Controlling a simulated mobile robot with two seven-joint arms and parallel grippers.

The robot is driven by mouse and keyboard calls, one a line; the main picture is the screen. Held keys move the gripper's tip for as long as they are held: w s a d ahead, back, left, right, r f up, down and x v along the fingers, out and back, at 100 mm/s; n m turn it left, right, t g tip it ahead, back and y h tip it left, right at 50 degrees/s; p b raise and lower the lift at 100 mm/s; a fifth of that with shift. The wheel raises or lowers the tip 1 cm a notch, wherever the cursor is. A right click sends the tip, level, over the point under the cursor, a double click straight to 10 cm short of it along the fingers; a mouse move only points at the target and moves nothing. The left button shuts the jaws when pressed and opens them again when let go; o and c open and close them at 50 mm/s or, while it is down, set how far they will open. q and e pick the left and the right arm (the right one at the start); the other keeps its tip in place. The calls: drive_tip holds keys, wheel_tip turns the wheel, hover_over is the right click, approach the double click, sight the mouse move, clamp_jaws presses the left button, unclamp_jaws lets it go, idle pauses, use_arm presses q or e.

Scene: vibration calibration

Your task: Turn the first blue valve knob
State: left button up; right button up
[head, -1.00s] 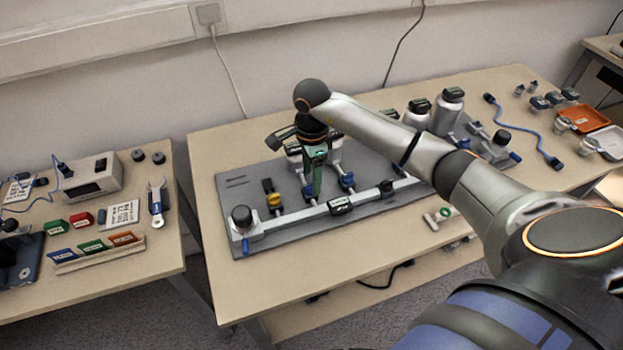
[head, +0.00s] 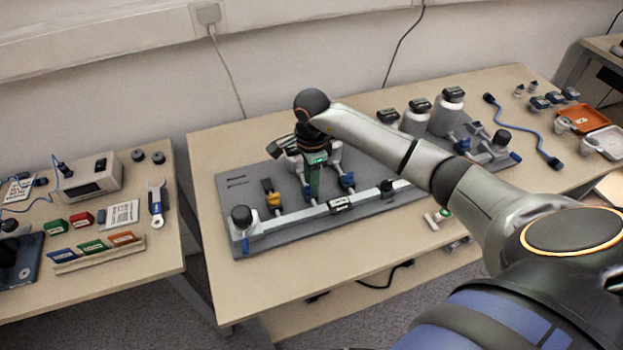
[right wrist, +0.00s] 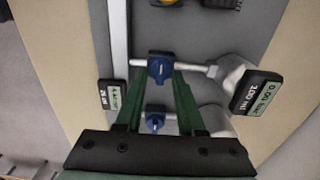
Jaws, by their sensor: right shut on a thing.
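My right gripper (head: 312,196) points down over the grey board (head: 240,190), in front of the white bottles. In the right wrist view its green fingers (right wrist: 158,80) are closed around the first blue valve knob (right wrist: 158,68), the one nearer the yellow knob (right wrist: 166,2). In the head view the gripper mostly hides this knob. A second blue knob (head: 347,180) stands just to the right. It also shows between the fingers in the right wrist view (right wrist: 155,122). My left gripper is not in view.
A pale rail (head: 290,219) runs along the board's front, with a black-topped post (head: 242,217) at its left end. White bottles (head: 446,112) with black lids stand behind. A blue cable (head: 530,131) lies to the right. The table's front left is clear.

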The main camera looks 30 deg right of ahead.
clamp_jaws()
drive_tip(key=shift+m, duration=0.3)
drive_tip(key=m, duration=0.3)
drive_tip(key=shift+s, duration=0.1)
drive_tip(key=m+p, duration=0.1)
drive_tip(key=m, duration=0.4)
drive_tip(key=m+p, duration=0.1)
drive_tip(key=m, duration=0.3)
drive_tip(key=shift+s+a, duration=0.1)
drive_tip(key=shift+a, duration=0.05)
drive_tip(key=m+p, duration=0.1)
drive_tip(key=m, duration=0.4)
drive_tip(key=shift+a, duration=0.1)
drive_tip(key=shift+m, duration=0.4)
